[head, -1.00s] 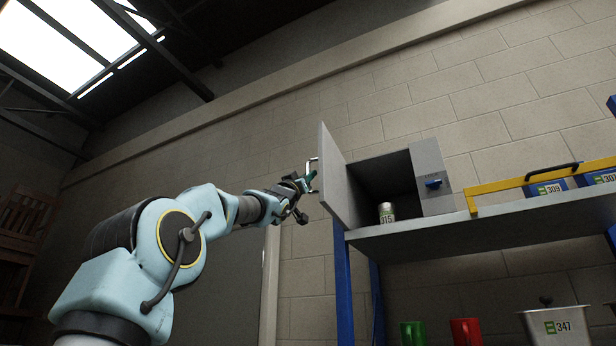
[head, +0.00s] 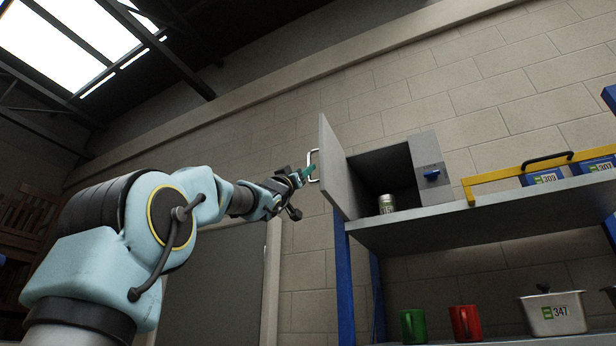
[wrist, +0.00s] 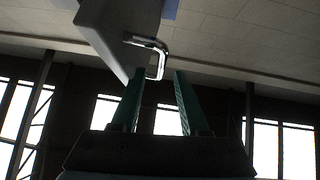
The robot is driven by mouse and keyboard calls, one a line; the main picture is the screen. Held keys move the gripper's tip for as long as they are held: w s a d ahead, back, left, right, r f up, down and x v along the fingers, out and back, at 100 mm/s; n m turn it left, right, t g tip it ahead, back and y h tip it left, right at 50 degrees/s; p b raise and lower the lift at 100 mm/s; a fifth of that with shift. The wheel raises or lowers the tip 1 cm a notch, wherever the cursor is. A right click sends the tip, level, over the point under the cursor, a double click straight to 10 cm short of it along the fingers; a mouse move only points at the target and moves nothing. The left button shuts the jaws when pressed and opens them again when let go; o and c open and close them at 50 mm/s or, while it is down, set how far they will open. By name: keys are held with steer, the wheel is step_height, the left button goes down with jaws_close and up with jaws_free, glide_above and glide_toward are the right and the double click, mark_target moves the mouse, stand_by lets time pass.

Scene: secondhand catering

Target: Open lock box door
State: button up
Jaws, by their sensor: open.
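The grey lock box (head: 431,153) stands on the left end of the shelf, with a blue knob on its front panel. Its door (head: 341,168) is swung wide open to the left, so the dark inside shows. A metal handle (head: 313,166) sticks out from the door's outer face; it also shows in the wrist view (wrist: 158,58). My gripper (head: 307,173) is open beside the handle, to its left. In the wrist view its two green fingers (wrist: 155,78) are apart with the handle just beyond their tips, not gripped. A labelled can (head: 387,203) stands in the box opening.
The shelf (head: 470,225) has a yellow rail (head: 490,186) and blue bins (head: 543,176) at right. Below are a green mug (head: 413,326), a red mug (head: 465,323) and a metal container (head: 555,313).

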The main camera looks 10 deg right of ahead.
steer(key=shift+b+v, duration=1.45)
steer(key=shift+v, duration=1.45)
steer(key=shift+f, duration=0.1)
